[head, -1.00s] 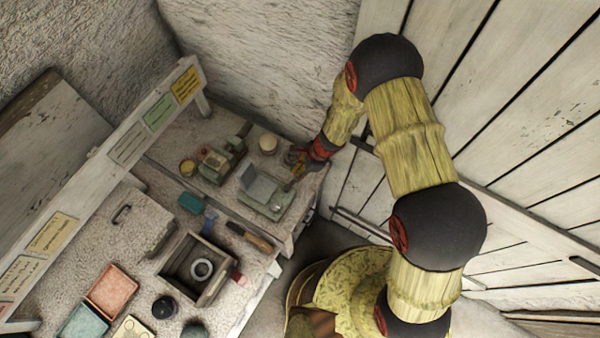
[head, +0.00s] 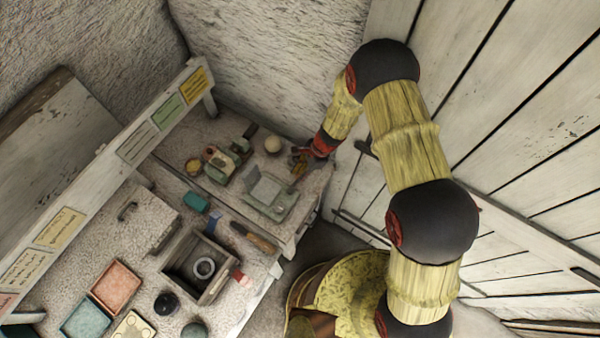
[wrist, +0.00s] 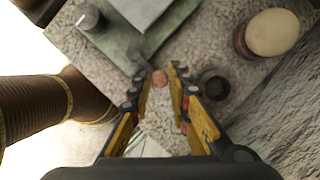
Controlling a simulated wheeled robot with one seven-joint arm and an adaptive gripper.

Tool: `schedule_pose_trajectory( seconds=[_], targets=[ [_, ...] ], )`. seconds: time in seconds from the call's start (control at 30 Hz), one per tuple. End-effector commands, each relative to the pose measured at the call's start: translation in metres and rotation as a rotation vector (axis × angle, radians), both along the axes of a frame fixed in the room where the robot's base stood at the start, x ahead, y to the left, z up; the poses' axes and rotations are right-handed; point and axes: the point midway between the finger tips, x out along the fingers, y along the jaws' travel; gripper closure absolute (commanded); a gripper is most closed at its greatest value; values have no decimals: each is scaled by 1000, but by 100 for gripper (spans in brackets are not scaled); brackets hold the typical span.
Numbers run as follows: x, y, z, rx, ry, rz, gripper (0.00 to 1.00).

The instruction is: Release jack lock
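A grey-green metal jack (head: 270,197) stands near the right corner of the bench in the head view. Part of its green body (wrist: 125,42) shows at the top of the wrist view, with a grey knob at its upper left. A small reddish round knob (wrist: 159,78) sits at the end of a dark lever by the jack's edge. My gripper (head: 299,168) is over the bench beside the jack.
A cream ball in a brown holder (wrist: 268,33) and a dark small cup (wrist: 214,84) stand right of the fingers. A green-red device (head: 220,163), a wooden-handled tool (head: 254,238) and an open box (head: 201,268) are nearby. A plank wall rises behind my arm.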

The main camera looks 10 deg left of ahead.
Motion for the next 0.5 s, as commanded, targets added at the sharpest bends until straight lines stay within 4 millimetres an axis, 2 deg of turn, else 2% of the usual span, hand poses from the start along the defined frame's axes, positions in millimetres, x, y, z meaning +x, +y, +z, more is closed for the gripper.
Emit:
schedule_pose_trajectory(
  seconds=[0.27, 0.5],
  targets=[
    [0, 0, 0, 0, -1, 0, 65],
    [0, 0, 0, 0, 0, 0, 65]
  ],
)
